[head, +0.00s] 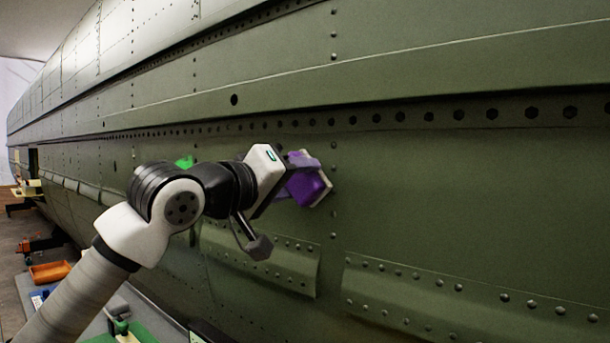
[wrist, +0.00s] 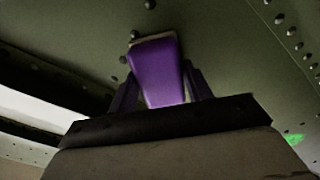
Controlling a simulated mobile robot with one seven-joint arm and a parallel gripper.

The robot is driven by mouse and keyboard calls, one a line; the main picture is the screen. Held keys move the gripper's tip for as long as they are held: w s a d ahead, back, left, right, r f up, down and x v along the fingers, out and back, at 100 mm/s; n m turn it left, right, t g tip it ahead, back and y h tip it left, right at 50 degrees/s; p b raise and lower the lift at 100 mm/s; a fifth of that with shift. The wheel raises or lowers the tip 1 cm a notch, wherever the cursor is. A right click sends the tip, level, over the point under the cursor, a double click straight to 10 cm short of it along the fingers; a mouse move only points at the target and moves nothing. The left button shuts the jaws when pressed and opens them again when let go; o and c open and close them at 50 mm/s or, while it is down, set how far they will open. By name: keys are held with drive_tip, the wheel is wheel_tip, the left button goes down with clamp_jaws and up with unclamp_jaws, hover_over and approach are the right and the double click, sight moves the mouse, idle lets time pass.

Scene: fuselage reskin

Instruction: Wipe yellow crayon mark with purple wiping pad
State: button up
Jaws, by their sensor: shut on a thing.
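The purple wiping pad (head: 306,188) is a purple block with a pale face turned to the green fuselage skin. My gripper (head: 288,180) is shut on it and holds it at or very near the skin; I cannot tell whether they touch. In the wrist view the pad (wrist: 157,72) stands between the two fingers (wrist: 160,90), its far edge toward the skin. No yellow crayon mark shows in either view; the pad and my arm hide part of the skin.
The fuselage (head: 450,200) fills most of the view, with rivet rows and a row of holes. Raised riveted panels (head: 260,255) stand out below the pad. An orange tray (head: 50,272) and other items lie at the lower left. The skin right of the pad is clear.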

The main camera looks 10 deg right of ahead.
drive_tip(key=shift+w+a+p, duration=0.75)
drive_tip(key=shift+w+a, duration=0.55)
drive_tip(key=shift+w, duration=0.1)
drive_tip(key=shift+s, duration=0.1)
drive_tip(key=shift+b+v, duration=0.6)
drive_tip(key=shift+v, duration=2.3)
drive_tip(key=shift+a, duration=0.1)
drive_tip(key=shift+v, duration=1.45)
